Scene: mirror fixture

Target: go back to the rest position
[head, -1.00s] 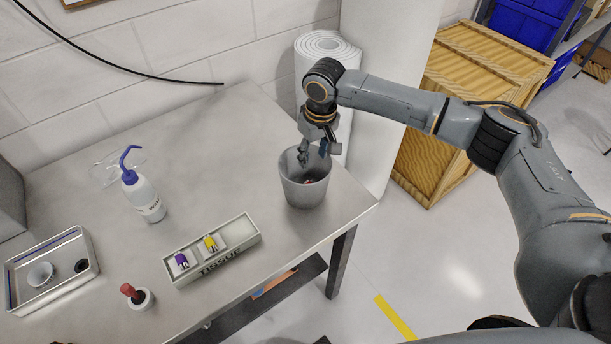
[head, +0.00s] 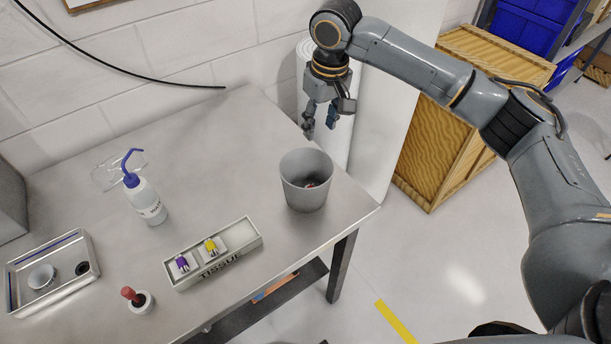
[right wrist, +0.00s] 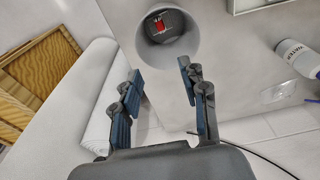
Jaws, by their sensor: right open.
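My right gripper (head: 320,128) is open and empty, raised above and behind the grey bin (head: 305,190) at the right end of the table. In the right wrist view its two fingers (right wrist: 163,95) are apart with nothing between them. The bin (right wrist: 190,48) lies beyond the fingertips in that view. A small red item (right wrist: 159,24) lies inside the bin on a dark patch. My left gripper does not show in the head view.
The metal table (head: 225,130) bears a wash bottle (head: 150,203), a tissue box (head: 240,262) with purple and yellow items, a red-topped item (head: 138,299) and a tray (head: 20,303). A white roll (head: 375,120) and wooden crate (head: 440,150) stand right of the table.

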